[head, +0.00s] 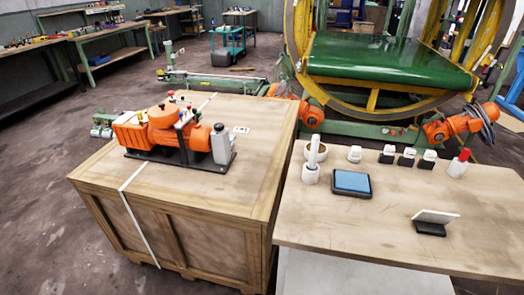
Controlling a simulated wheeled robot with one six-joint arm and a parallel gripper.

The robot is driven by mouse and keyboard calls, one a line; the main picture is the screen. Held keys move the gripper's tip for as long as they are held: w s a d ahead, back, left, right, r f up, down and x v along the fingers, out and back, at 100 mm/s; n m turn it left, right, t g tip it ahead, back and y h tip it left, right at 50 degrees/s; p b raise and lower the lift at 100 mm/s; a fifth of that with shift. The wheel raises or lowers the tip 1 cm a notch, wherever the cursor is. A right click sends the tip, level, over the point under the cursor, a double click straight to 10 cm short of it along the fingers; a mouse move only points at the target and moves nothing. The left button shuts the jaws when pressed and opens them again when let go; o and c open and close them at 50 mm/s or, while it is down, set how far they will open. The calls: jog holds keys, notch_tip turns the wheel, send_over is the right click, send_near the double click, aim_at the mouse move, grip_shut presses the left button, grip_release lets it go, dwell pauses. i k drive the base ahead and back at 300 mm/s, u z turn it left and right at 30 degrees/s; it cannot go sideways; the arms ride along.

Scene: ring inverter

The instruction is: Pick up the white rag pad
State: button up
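No thing in the head view is plainly a rag pad; several small white things show. A thin white slab (437,216) leans over a dark block (429,229) at the front right of the wooden table (350,240). A small white block (355,153) sits at the table's back edge, with several white-topped dark blocks (407,157) to its right. They are too small to tell whether any is cloth. My gripper is not in view.
The table's front left is clear.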

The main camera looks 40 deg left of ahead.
aim_at(355, 156)
jog(key=u, duration=0.85)
jog(key=i, duration=1)
